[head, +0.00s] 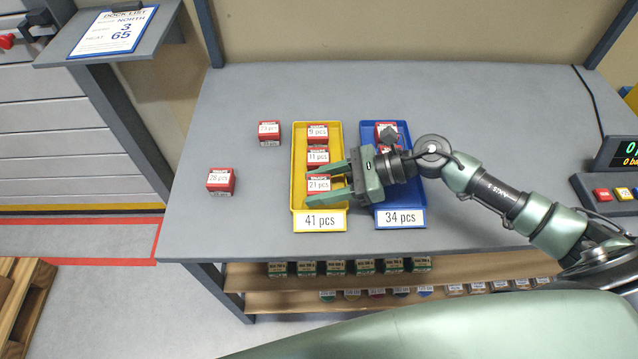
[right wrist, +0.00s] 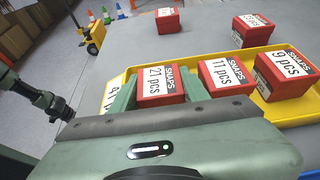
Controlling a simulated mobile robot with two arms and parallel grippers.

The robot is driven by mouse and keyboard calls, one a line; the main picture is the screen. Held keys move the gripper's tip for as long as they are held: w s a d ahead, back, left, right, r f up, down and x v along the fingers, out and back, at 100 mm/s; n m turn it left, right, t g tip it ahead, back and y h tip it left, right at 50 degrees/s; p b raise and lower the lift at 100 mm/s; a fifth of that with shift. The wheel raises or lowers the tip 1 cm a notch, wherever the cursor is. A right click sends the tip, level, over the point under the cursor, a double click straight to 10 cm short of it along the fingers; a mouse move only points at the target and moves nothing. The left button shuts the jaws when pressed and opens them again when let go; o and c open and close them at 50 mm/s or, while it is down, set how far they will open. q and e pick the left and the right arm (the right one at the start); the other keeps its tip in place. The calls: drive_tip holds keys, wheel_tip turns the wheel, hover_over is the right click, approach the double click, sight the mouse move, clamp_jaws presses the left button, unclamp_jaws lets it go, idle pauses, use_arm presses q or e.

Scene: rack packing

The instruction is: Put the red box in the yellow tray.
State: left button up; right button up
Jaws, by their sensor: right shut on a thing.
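The yellow tray (head: 300,150) lies on the grey table, with a "41 pcs" label on its front. Two red boxes, "9 pcs" (head: 318,132) and "11 pcs" (head: 318,156), stand in its back and middle. My right gripper (head: 322,184) is shut on the red "21 pcs" box (head: 319,182), at the front part of the tray. In the right wrist view this box (right wrist: 155,86) sits between the green fingers, beside the "11 pcs" box (right wrist: 227,77). I cannot tell whether its underside touches the tray floor. My left gripper is not in view.
Two red boxes stand loose on the table to the left, one near the tray (head: 269,129) and one "26 pcs" (head: 221,180). A blue tray (head: 378,215) labelled "34 pcs" stands right of the yellow one, partly hidden by my arm. A control panel (head: 610,190) is at the right edge.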

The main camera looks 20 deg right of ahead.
drive_tip(key=shift+f, duration=0.1)
drive_tip(key=o, duration=1.2)
drive_tip(key=shift+c, duration=0.2)
drive_tip(key=shift+r, duration=0.2)
drive_tip(key=b+v, duration=0.2)
drive_tip(key=v, duration=0.9)
drive_tip(key=shift+d+f, duration=0.1)
drive_tip(key=shift+d, duration=0.05)
drive_tip(key=shift+s+d+r, duration=0.1)
drive_tip(key=shift+d+r, duration=0.1)
drive_tip(key=shift+d, duration=0.05)
drive_tip(key=shift+r, duration=0.1)
